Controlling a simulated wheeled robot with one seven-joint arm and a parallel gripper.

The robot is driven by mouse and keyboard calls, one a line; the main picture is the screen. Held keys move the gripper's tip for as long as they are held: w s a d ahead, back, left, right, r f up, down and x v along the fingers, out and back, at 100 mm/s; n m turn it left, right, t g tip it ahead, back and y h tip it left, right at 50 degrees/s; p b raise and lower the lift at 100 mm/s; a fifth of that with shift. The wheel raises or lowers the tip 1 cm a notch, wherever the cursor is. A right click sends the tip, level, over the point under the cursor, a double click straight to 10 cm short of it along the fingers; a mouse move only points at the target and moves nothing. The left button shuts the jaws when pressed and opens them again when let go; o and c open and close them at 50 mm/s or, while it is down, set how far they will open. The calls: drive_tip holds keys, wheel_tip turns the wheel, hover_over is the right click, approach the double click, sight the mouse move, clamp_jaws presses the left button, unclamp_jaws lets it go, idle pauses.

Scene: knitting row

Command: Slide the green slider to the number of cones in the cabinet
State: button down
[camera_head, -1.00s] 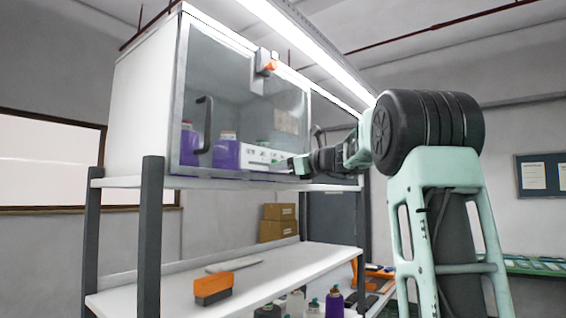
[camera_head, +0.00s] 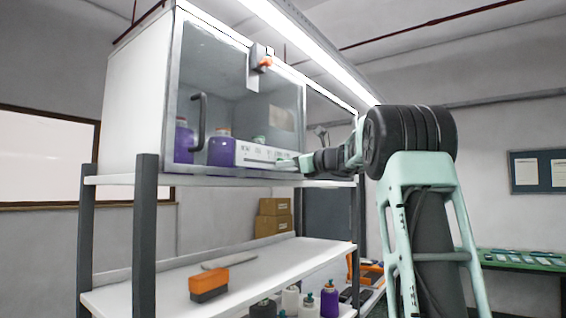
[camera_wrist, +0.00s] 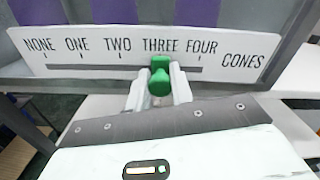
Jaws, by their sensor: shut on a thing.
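The green slider (camera_wrist: 159,76) sits in the slot of a white scale panel (camera_wrist: 228,62) in the wrist view. It stands under the word THREE, between TWO and FOUR. The panel reads NONE to FOUR and CONES. My gripper (camera_wrist: 159,88) is shut on the slider, one pale finger on each side. In the head view my gripper (camera_head: 294,163) is at the right part of the panel (camera_head: 262,155), on the cabinet (camera_head: 139,100). Purple cones (camera_head: 221,150) show behind the cabinet's clear front; the panel hides their lower parts, and others may be hidden.
A dark handle (camera_head: 198,123) and an orange-tipped fitting (camera_head: 263,62) stick out from the cabinet front. The shelf below (camera_head: 285,262) bears an orange and black block (camera_head: 209,284).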

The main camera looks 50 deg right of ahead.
drive_tip(key=c, duration=1.2)
unclamp_jaws()
drive_tip(key=s+d+b, duration=0.1)
drive_tip(key=s+b, duration=0.5)
drive_tip(key=s, duration=1.1)
drive_tip(key=shift+s+d, duration=0.15)
drive_tip(key=shift+s, duration=0.05)
